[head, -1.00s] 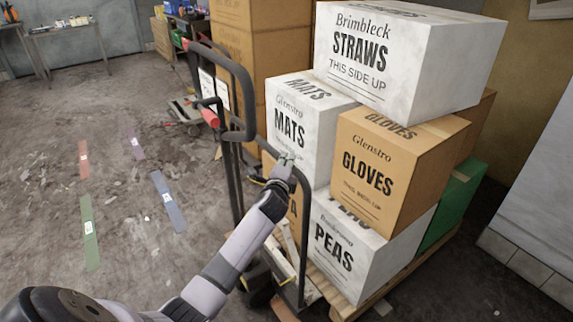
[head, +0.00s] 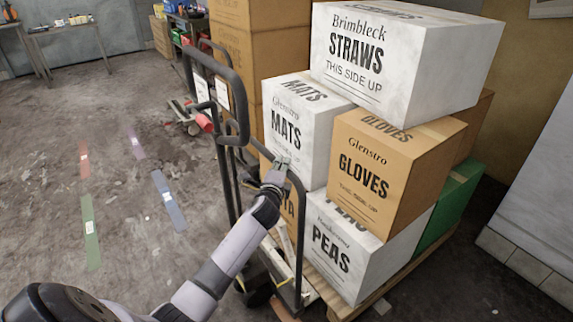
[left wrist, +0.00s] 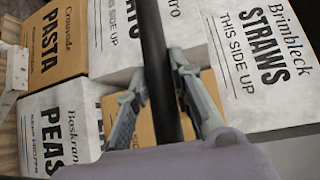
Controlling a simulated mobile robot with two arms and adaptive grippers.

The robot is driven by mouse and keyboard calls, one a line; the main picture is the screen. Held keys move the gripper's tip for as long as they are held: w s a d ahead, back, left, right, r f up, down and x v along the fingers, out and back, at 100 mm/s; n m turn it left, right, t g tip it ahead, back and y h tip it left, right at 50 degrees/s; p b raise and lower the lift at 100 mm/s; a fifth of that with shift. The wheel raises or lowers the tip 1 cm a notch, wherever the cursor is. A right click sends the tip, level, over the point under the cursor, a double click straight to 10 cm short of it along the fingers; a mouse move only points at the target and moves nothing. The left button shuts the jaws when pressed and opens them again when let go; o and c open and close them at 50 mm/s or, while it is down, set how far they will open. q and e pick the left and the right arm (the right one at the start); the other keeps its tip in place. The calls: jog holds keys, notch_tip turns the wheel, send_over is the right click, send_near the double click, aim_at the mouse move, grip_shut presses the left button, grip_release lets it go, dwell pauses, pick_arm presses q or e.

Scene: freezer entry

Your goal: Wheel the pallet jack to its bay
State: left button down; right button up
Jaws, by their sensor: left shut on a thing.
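The pallet jack shows by its dark upright handle frame (head: 231,175), beside a loaded wooden pallet (head: 372,297). My left gripper (head: 281,168) is shut on a dark bar of this frame. In the left wrist view, the dark bar (left wrist: 157,65) passes between the two fingers of the left gripper (left wrist: 160,100). Strips of tape lie on the floor to the left: red (head: 84,160), purple (head: 136,145), blue (head: 168,200) and green (head: 90,232). I cannot tell which strips mark the bay. My right gripper is out of view.
Stacked boxes, among them STRAWS (head: 400,50), MATS (head: 295,130), GLOVES (head: 385,175) and PEAS (head: 340,245), stand close beside the handle. Tall brown boxes (head: 262,60) stand behind. A low wheeled item (head: 185,112) sits farther back. The floor at left is largely clear.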

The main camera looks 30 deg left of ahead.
pick_arm(q)
jog(key=shift+s+a+f, duration=0.25)
jog(key=shift+s+f, duration=0.05)
jog(key=shift+s, duration=0.1)
jog(key=c, duration=1.6)
grip_release()
jog(key=shift+s+a+r, duration=0.1)
jog(key=shift+s+r, duration=0.05)
jog(key=shift+s, duration=0.05)
jog(key=shift+c, duration=0.2)
jog(key=shift+o, duration=1.1)
jog(key=shift+w, duration=0.2)
jog(key=shift+r, duration=0.15)
jog(key=shift+s, duration=0.15)
jog(key=shift+s+d, duration=0.2)
jog(key=shift+d, duration=0.1)
jog(key=v, duration=1.1)
jog(key=shift+s, duration=0.15)
